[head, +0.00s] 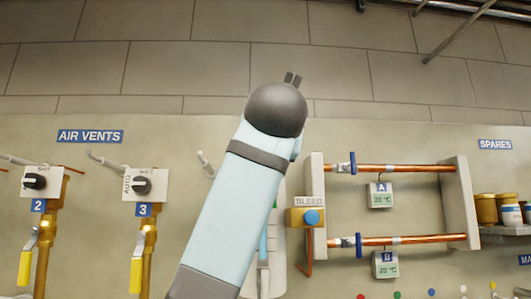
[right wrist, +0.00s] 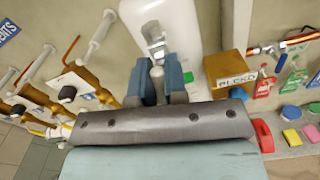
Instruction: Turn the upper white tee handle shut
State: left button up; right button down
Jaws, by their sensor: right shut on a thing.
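In the right wrist view, my right gripper (right wrist: 163,72) is shut on a small pale piece (right wrist: 157,76), which looks like the white tee handle. The fingers hide most of it, so how far it is turned cannot be told. A metallic fitting (right wrist: 153,36) stands just beyond it, in front of a white rounded body (right wrist: 184,28). In the head view my right arm covers the gripper and the handle. My left gripper is in neither view.
Brass vent valves with black knobs, numbered 2 (head: 36,182) and 3 (head: 142,186), stand to the left. A bleed box (head: 299,217) and copper pipes (head: 392,168) are to the right.

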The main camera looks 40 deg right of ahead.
jog(key=m+b, duration=0.1)
jog(key=m, duration=0.2)
jog(key=shift+s+d+f+m+b, duration=0.1)
jog(key=shift+d+f+m+b, duration=0.1)
jog(key=shift+m+b, duration=0.15)
jog(key=shift+s+d+f+m+b, duration=0.15)
jog(key=shift+m+b, duration=0.55)
jog(key=shift+m, duration=1.3)
jog(key=shift+d+f+m+b, duration=0.15)
jog(key=shift+m+b, duration=0.5)
jog(key=shift+m, duration=1.3)
jog(key=shift+s+f+m+b, duration=0.15)
jog(key=shift+m+b, duration=0.55)
jog(key=shift+m, duration=1.3)
jog(key=shift+w, duration=0.1)
jog(key=c, duration=1.1)
grip_release()
jog(key=shift+c, duration=0.2)
jog(key=b+v, duration=0.2)
jog(key=v, duration=1.2)
